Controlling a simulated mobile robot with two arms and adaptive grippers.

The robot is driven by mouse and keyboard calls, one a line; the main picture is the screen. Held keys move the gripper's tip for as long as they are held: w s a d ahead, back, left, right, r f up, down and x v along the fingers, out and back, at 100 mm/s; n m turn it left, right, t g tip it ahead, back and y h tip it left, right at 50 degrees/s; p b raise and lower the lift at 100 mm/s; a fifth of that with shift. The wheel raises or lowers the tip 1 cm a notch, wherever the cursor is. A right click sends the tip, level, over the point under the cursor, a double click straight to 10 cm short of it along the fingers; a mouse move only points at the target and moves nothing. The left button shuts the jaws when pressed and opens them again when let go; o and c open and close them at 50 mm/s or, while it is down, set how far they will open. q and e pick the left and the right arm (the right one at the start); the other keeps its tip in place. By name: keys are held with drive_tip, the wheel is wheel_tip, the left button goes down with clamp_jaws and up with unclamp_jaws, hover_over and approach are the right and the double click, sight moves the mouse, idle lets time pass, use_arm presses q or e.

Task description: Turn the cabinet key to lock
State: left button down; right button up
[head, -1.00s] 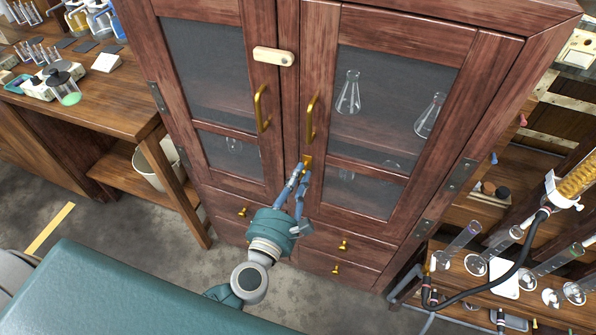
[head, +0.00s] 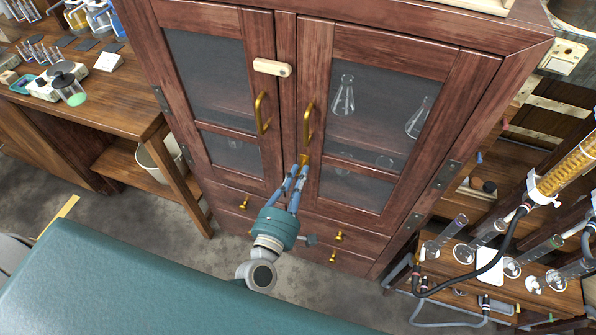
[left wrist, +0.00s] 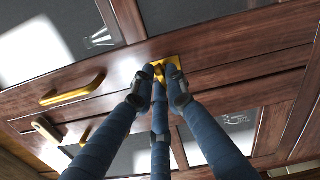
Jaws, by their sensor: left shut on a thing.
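The dark red-brown wooden cabinet (head: 290,90) stands ahead with both glazed doors closed. A brass lock plate (left wrist: 176,66) sits on the right door's inner edge, below the brass handles. It also shows small in the head view (head: 306,158). My left gripper (head: 300,166) has its blue fingers at this plate. In the left wrist view the fingertips (left wrist: 160,82) close around the small brass key (left wrist: 159,71) in front of the plate. The key is mostly hidden by the fingers, so its angle is hard to tell. My right gripper is not in view.
A cream latch (head: 272,67) lies across the upper door frames. Glass flasks (head: 343,97) stand inside. A wooden bench (head: 95,105) is at the left, and a rig with tubes and a black hose (head: 495,262) is close at the right.

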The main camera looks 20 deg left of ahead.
use_arm(q)
drive_tip(key=shift+m+p, duration=0.6)
drive_tip(key=shift+m, duration=0.9)
drive_tip(key=c, duration=1.7)
unclamp_jaws()
drive_tip(key=shift+w, duration=0.1)
drive_tip(key=shift+c, duration=0.2)
drive_tip(key=s, duration=1.2)
drive_tip(key=shift+a, duration=0.2)
drive_tip(key=shift+f, duration=0.1)
